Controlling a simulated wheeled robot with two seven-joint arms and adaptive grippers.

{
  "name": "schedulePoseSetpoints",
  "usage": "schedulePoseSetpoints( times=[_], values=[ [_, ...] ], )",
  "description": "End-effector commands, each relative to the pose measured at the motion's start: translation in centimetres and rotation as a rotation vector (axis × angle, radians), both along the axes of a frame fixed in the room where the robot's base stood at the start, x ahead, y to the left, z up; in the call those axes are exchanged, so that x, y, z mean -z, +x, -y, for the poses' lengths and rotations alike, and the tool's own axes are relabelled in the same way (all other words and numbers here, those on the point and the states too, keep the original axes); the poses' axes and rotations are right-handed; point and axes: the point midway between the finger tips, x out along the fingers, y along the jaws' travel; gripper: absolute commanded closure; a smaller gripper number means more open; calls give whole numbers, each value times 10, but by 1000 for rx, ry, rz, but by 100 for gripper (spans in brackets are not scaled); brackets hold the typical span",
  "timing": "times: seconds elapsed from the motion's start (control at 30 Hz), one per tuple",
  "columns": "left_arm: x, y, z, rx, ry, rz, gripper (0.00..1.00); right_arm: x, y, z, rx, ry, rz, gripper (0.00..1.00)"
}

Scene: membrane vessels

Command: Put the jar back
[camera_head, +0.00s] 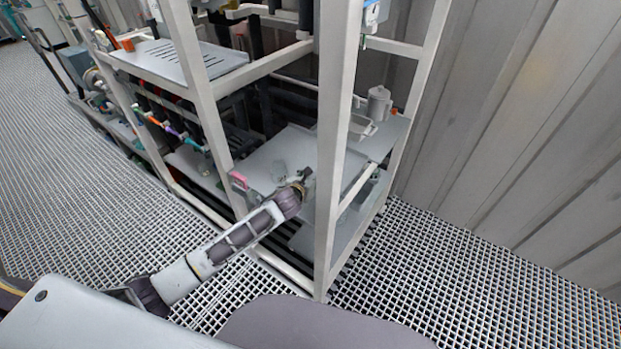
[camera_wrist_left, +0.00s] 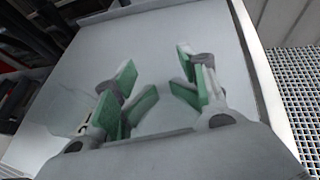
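My left arm reaches into the white-framed rack, with my left gripper (camera_head: 292,178) low over a grey shelf (camera_head: 262,160). In the left wrist view the gripper (camera_wrist_left: 158,90) has its green-padded fingers spread apart, with only bare grey surface seen between them. A faint, pale, see-through shape (camera_head: 279,170) shows beside the gripper on the shelf; I cannot tell whether it is a glass jar. A white-grey jar-like container (camera_head: 378,103) stands on the shelf farther back right, apart from the gripper. My right gripper is not in view.
A white rack post (camera_head: 335,140) stands close to the right of my gripper. A pale tray (camera_head: 358,128) sits near the container. A pink tag (camera_head: 239,181) is on the left post. Coloured valve handles (camera_head: 170,128) line the left. Grated floor (camera_head: 440,270) is clear at right.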

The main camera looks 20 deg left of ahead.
Motion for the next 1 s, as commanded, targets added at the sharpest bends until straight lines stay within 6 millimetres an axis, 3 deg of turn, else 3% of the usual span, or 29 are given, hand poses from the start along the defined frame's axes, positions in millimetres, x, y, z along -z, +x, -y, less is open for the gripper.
schedulePoseSetpoints(
  times=[0.03, 0.2, 0.67, 1.0],
  values=[
    [0, 0, 0, 0, 0, 0, 48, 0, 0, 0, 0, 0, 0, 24],
    [0, 0, 0, 0, 0, 0, 26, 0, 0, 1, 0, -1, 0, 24],
    [-2, 0, 0, 0, 0, 0, 26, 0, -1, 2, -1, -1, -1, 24],
    [-11, -18, -2, 0, 2, 0, 26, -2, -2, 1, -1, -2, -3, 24]
  ],
)
